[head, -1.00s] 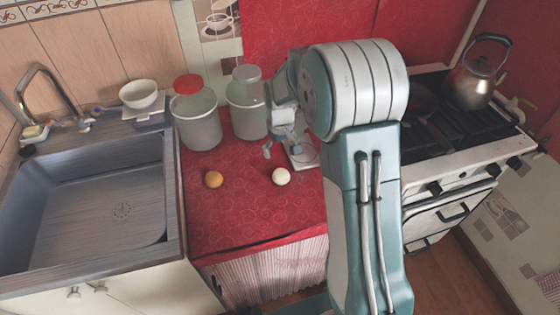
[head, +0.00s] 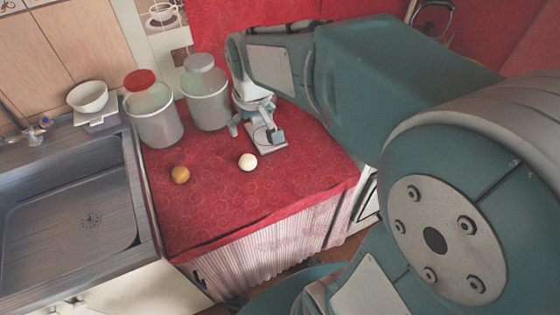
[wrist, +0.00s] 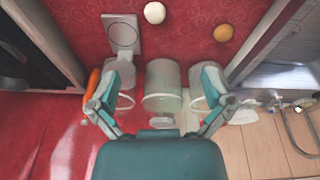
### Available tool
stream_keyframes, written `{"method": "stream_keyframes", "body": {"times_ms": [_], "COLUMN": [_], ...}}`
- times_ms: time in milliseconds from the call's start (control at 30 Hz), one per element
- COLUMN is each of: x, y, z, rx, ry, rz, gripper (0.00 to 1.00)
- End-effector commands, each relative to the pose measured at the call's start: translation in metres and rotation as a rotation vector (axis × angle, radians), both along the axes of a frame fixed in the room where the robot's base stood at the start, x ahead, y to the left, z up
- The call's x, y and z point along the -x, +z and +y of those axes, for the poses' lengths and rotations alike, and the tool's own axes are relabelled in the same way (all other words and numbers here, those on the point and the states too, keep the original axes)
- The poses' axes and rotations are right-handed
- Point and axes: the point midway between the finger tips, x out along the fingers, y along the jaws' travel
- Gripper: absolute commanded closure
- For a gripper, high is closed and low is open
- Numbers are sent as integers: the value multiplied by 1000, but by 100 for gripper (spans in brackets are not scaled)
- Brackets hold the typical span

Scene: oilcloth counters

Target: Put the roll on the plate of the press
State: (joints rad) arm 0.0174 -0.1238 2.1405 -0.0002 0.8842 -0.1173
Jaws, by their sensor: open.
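A cream-white ball (head: 248,161) and an orange-brown ball (head: 181,175) lie apart on the red cloth; I cannot tell for sure which is the roll. Both show at the top of the wrist view, white (wrist: 154,13) and orange-brown (wrist: 223,33). The press (head: 268,148) stands behind and right of the white ball, its flat base partly hidden by my gripper. In the wrist view its pale base (wrist: 122,22) bears a round outline, with no ball on it. My gripper (head: 255,130) is open and empty above the press area, its fingers (wrist: 156,96) spread wide.
Two jars, one red-lidded (head: 155,115) and one grey-lidded (head: 206,97), stand close behind the balls, beside my gripper. A sink (head: 70,195) lies left, with a white bowl (head: 88,97) behind it. The red counter (head: 215,215) is clear in front.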

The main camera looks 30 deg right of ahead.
Motion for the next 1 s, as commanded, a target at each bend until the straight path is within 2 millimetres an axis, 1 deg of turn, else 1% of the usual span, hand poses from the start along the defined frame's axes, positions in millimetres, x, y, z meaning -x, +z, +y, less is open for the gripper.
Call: {"method": "stream_keyframes", "body": {"times_ms": [33,100,300,600,700,867,933,1000], "x": [11,25,64,121,135,147,147,141], "y": [8,15,31,40,40,38,37,36], "z": [1,1,3,6,6,7,6,6], "rx": [-1,-4,-12,-29,-35,-40,-40,-40], "ry": [-5,-13,-38,-74,-83,-92,-97,-109], "rz": [-20,-43,-108,-205,-231,-250,-249,-241], "gripper": [0,0,0,0,0,0,0,0]}}
